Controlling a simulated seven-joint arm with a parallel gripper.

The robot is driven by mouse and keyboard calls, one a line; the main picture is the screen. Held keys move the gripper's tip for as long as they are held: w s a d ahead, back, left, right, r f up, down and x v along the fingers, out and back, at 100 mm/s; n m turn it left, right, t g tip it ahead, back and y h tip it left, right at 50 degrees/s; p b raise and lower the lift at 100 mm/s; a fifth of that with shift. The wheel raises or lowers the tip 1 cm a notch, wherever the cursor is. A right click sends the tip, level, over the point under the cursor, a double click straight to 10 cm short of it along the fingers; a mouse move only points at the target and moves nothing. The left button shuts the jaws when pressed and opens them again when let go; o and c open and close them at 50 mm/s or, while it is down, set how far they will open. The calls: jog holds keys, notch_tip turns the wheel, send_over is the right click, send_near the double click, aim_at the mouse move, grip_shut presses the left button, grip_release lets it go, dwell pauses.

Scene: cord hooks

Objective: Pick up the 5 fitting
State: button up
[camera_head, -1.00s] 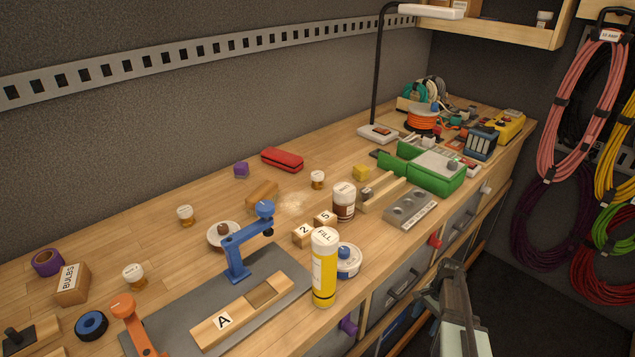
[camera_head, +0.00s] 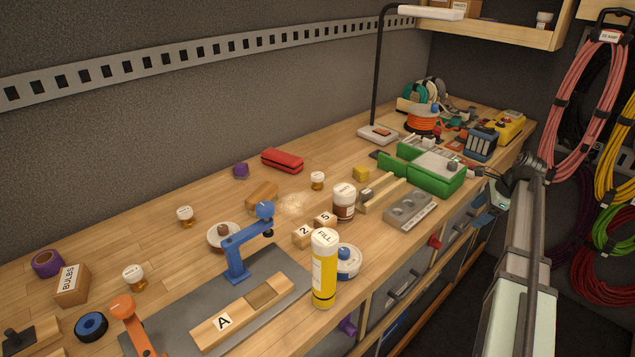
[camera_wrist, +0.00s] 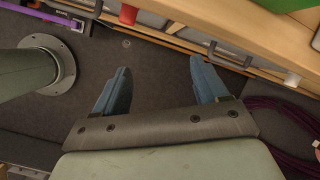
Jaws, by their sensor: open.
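The 5 fitting (camera_head: 325,219) is a small wooden block marked "5" on the bench. It sits beside the matching block marked "2" (camera_head: 303,236), behind the yellow FILL bottle (camera_head: 324,270) and left of a brown jar with a white lid (camera_head: 344,203). My gripper (camera_head: 490,188) is off the front edge of the bench at the right, well away from the 5 fitting. In the wrist view my gripper (camera_wrist: 160,88) has its two blue fingers wide apart with nothing between them. The 5 fitting is not in the wrist view.
A grey holed block (camera_head: 410,209), wooden rails (camera_head: 381,195) and a green device (camera_head: 432,171) stand between my gripper and the fitting. A blue clamp (camera_head: 243,246) stands left of the blocks. Drawers with handles line the bench front.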

jog(key=shift+m, duration=0.8)
jog(key=w+a+r, duration=0.2)
jog(key=a+r, duration=0.1)
jog(key=r, duration=0.2)
jog(key=w+a+r, duration=0.2)
jog(key=a+r, duration=0.1)
jog(key=r, duration=0.3)
jog(key=w+a+r, duration=0.3)
jog(key=r, duration=0.3)
jog(key=shift+a, duration=0.35)
jog(key=w+a+r+n+g, duration=0.1)
jog(key=w+a, duration=0.2)
jog(key=a, duration=1.4)
jog(key=n+g+h, duration=0.2)
jog(key=n, duration=0.1)
send_near(318, 175)
jog(key=f, duration=0.6)
jog(key=shift+s+d, duration=0.15)
jog(key=shift+s, duration=0.1)
jog(key=shift+w+a+f, duration=0.1)
jog(key=shift+a+f, duration=0.15)
jog(key=shift+f, duration=0.45)
jog(key=shift+w+a+f, duration=0.1)
jog(key=shift+a+f, duration=0.2)
jog(key=shift+f, duration=0.35)
jog(key=shift+w+a+f, duration=0.1)
jog(key=shift+a+f, duration=0.15)
jog(key=shift+f, duration=1)
